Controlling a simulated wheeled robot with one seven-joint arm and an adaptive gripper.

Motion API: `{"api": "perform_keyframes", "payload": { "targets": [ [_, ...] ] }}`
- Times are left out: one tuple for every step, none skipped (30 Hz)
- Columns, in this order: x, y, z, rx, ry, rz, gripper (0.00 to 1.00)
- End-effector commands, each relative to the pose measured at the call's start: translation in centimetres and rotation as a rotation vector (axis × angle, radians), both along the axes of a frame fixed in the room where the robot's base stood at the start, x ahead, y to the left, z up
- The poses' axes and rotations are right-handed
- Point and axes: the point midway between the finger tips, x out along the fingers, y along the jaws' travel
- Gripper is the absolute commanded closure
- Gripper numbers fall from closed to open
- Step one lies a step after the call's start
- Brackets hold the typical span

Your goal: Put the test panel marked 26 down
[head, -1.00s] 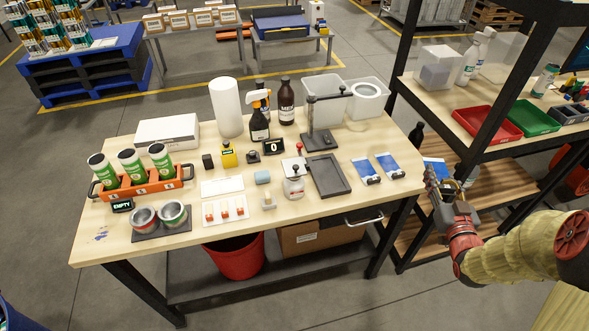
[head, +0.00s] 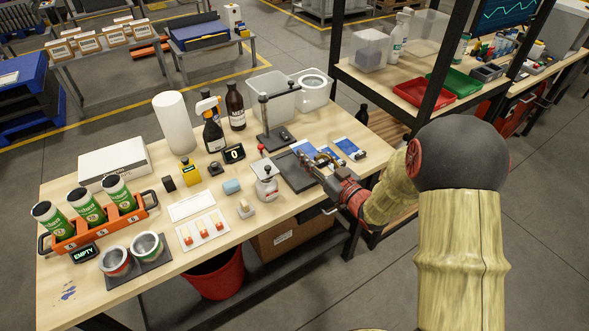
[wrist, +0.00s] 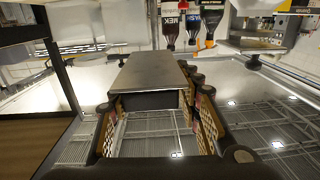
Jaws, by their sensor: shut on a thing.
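My gripper (head: 318,162) is over the right part of the dark rectangular tray (head: 288,174) on the bench. It is shut on a test panel (head: 303,149), whose blue face shows in part beyond the fingers in the head view. In the wrist view, the panel (wrist: 150,72) is a plain grey plate between the fingers (wrist: 155,120). No number is readable on it. The head view does not make clear whether the panel touches the tray. Two more blue and white panels lie just to the right, one partly hidden by my gripper and one in the open (head: 350,147).
A black stand (head: 275,138) rises behind the tray. A small glass jar (head: 266,185) stands close to the left. Bottles, including a brown one (head: 236,106), and clear bins (head: 272,98) fill the back. A dark shelf post (head: 337,60) stands behind right.

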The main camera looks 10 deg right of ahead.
Motion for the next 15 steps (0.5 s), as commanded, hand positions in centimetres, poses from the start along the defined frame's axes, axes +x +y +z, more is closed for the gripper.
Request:
{"api": "perform_keyframes", "payload": {
  "targets": [
    [1.0, 0.7, -0.8, 0.000, 0.000, 0.005, 0.92],
    [1.7, 1.0, -1.0, 0.000, -0.001, 0.004, 0.92],
    [2.3, 1.4, -1.7, 0.001, 0.001, 0.004, 0.92],
    [2.7, 1.5, -2.4, 0.002, 0.002, 0.002, 0.92],
    [3.1, 1.7, -2.9, 0.002, 0.002, 0.002, 0.92],
    [3.5, 2.0, -3.6, 0.001, 0.003, 0.003, 0.92],
    [3.9, 2.1, -4.1, 0.002, 0.002, 0.002, 0.92],
    [4.2, 2.2, -4.4, 0.001, 0.000, 0.001, 0.92],
    [4.6, 2.4, -4.9, 0.001, 0.000, 0.001, 0.92],
    [4.8, 2.6, -5.2, 0.000, 0.000, 0.001, 0.92],
    [5.0, 2.7, -5.4, 0.000, -0.001, 0.001, 0.92],
    [5.2, 2.8, -5.6, 0.000, -0.001, 0.001, 0.92],
    [5.4, 2.8, -5.7, 0.000, -0.001, 0.001, 0.92],
    [5.4, 2.8, -5.8, 0.000, -0.001, 0.000, 0.92],
    [5.5, 2.9, -5.9, 0.000, -0.001, 0.000, 0.92]
  ]
}}
